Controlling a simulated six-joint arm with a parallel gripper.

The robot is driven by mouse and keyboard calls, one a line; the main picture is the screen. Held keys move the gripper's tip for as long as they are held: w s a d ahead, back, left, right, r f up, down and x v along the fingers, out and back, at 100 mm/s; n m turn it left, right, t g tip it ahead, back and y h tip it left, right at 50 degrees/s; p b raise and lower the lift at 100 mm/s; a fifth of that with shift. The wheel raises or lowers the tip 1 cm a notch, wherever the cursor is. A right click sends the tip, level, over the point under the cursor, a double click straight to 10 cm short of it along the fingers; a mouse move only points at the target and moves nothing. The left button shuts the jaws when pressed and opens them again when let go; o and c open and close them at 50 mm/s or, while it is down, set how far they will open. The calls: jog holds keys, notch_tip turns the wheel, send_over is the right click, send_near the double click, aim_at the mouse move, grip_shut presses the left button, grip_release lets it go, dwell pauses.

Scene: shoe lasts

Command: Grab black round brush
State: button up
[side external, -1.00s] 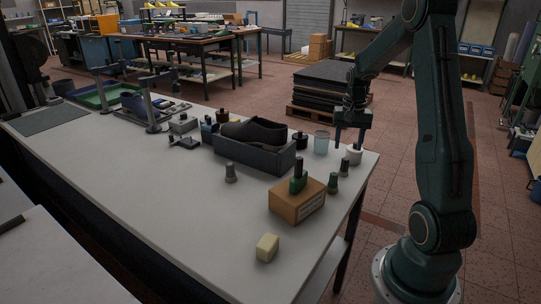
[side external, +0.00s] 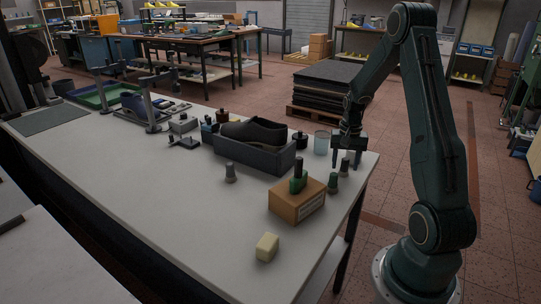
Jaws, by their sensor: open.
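My gripper (side external: 348,163) points down over the right end of the white table, with its two fingers apart. A small dark upright piece with a grey base (side external: 344,168), perhaps a round brush, stands just below and in front of the fingers. I cannot tell whether it is between them. A similar green and dark piece (side external: 332,183) stands just in front of it. Another with a black top and green base (side external: 299,177) stands on the brown box (side external: 297,201). Which of these is the black round brush is too small to tell.
A dark open bin (side external: 253,158) holding dark shoe-like shapes sits left of my gripper. A black jar (side external: 300,141) and a clear glass (side external: 321,143) stand behind. A cream block (side external: 267,247) lies at the front. The table's middle (side external: 165,190) is clear.

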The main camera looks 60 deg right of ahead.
aim_at(346, 159)
jog(key=shift+f, duration=0.8)
jog(key=c, duration=1.1)
jog(key=shift+o, duration=0.2)
jog(key=shift+r, duration=0.15)
notch_tip(346, 159, up, 20)
